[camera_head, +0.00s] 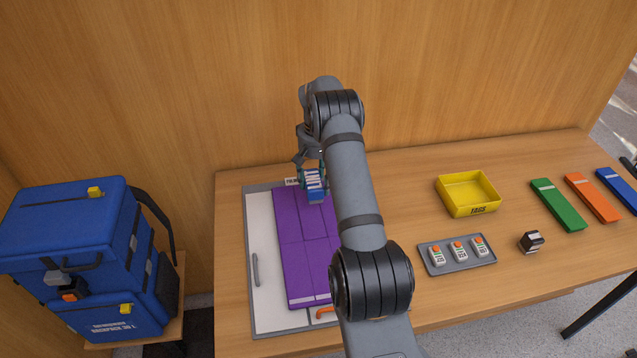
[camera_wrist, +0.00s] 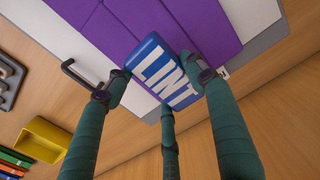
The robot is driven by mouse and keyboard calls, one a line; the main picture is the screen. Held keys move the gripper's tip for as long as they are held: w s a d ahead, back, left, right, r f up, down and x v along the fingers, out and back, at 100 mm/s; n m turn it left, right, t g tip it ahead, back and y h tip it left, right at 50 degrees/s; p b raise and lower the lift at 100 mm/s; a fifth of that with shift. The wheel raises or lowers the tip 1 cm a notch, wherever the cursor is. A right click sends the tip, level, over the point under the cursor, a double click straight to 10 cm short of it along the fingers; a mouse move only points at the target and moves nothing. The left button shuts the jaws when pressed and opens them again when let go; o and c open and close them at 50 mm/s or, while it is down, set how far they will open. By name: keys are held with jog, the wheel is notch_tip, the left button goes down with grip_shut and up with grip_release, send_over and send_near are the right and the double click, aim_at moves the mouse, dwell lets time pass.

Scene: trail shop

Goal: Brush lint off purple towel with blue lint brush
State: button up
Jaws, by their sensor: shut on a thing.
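The purple towel (camera_head: 304,250) lies flat, with fold lines, on a white and grey board (camera_head: 262,230) on the table. It also shows in the wrist view (camera_wrist: 195,30). No lint can be made out. My arm hides the towel's right side.
A yellow tray (camera_head: 468,207) and a grey tray (camera_head: 437,264) with small tagged items stand to the right. Beyond are a small dark cube (camera_head: 531,241) and green (camera_head: 557,205), orange (camera_head: 593,198) and blue bars. A blue backpack (camera_head: 75,235) stands at left.

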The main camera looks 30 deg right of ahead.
jog(key=shift+d+r+p, duration=0.15)
jog(key=shift+r+p, duration=0.35)
jog(key=shift+r, duration=0.4)
jog(key=shift+r+p, duration=0.6)
jog(key=shift+r, duration=0.45)
